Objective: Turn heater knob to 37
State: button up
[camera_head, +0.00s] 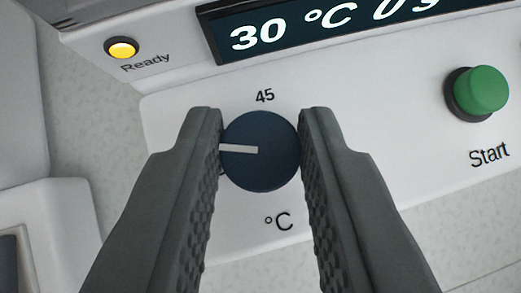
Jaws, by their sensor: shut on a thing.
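The heater knob (262,165) is a round dark blue dial with a white pointer line. The pointer points left in the picture. The label 45 stands above the knob and °C below it; a mark at its left is mostly hidden by a finger. My gripper (260,150) has one dark grey finger on each side of the knob and is shut on it. The display (330,25) above reads 30 °C, followed by further digits that are cut off by the picture's top edge.
A green Start button (480,91) stands out from the white panel (400,150) at the right. A yellow Ready lamp (122,48) is lit at the upper left. Another white device (60,235) stands at the lower left. Speckled grey surface shows between the devices.

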aim_at(247, 176)
jog(key=shift+a+m+g+h, duration=0.15)
jog(key=shift+m+h, duration=0.8)
jog(key=shift+m, duration=0.3)
jog(key=shift+a+m+g+h, duration=0.1)
jog(key=shift+m+g+h, duration=0.05)
jog(key=shift+m+h, duration=0.95)
jog(key=shift+m, duration=0.55)
jog(key=o, duration=1)
notch_tip(247, 176, up, 10)
